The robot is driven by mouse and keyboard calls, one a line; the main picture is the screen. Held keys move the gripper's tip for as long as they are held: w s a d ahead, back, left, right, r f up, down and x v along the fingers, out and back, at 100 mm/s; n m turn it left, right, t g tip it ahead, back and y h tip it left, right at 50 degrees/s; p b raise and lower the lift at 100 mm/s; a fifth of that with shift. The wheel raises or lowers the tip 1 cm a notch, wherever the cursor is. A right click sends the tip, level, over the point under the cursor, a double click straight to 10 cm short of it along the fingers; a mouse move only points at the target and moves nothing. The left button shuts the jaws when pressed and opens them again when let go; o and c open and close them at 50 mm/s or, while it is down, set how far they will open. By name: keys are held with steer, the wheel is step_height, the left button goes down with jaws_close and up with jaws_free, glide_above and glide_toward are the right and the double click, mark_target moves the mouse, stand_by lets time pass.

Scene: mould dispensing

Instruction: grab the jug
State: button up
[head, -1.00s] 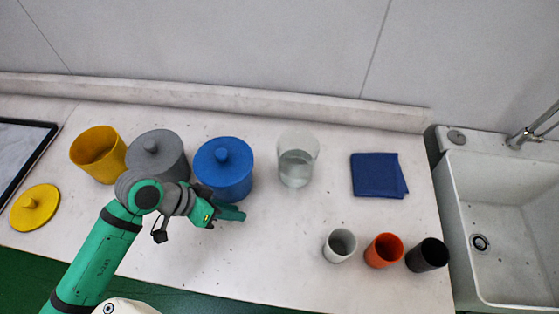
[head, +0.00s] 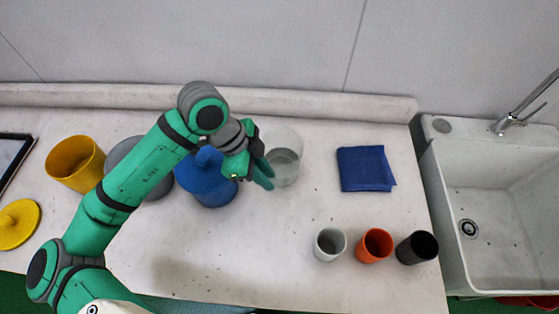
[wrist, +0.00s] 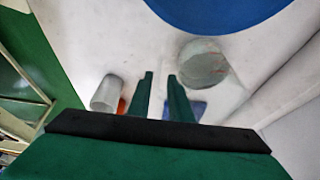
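The jug is a clear, see-through vessel (head: 285,165) with some liquid low in it, standing at the back of the counter. It also shows in the wrist view (wrist: 203,64), right of my fingers. My gripper (head: 264,176) is open and empty, close to the jug's left side in the head view. Its two green fingers (wrist: 160,76) stand apart with bare counter between them. The jug is not between the fingers, and I cannot tell whether they touch it. My wrist hides a little of the jug's left edge.
A blue lidded pot (head: 208,190) stands left of the jug, with a grey pot (head: 150,188) and yellow pot (head: 72,165) beyond. Right are a blue cloth (head: 365,170) and white, orange and black cups (head: 330,245). The front middle counter is clear; a sink (head: 510,180) lies far right.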

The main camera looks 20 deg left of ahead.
mark_target(279, 193)
steer(key=shift+x, duration=4.2)
steer(key=shift+s+d, duration=0.1)
steer(key=shift+s, duration=0.05)
jaws_close()
steer(key=shift+s, duration=0.1)
